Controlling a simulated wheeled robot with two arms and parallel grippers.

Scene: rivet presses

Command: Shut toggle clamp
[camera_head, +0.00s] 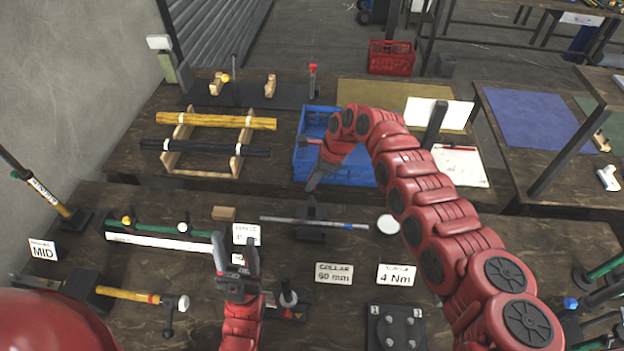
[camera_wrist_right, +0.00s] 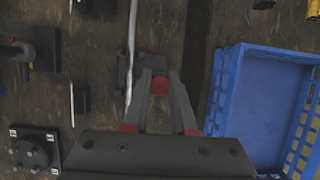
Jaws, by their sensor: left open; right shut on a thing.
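The toggle clamp is a dark block (camera_head: 316,231) on the front table, with a long grey rod (camera_head: 285,221) lying across it. In the right wrist view the dark clamp base (camera_wrist_right: 152,64) shows beside the pale rod (camera_wrist_right: 131,45). My right gripper (camera_head: 312,188) reaches down just above the clamp; its fingers converge on a red handle end (camera_wrist_right: 160,85) in the wrist view. The clamp's arm is mostly hidden by the fingers. My left gripper (camera_head: 235,247) is open and empty, pointing forward, left of the clamp and apart from it.
A blue crate (camera_head: 300,160) stands just behind the clamp, with my right arm over it. Collar (camera_head: 334,274) and torque (camera_head: 396,275) signs stand in front. A bolted plate (camera_head: 372,322) is nearby, and a white-faced rail (camera_head: 160,239) lies left. A small white disc (camera_head: 388,224) sits right.

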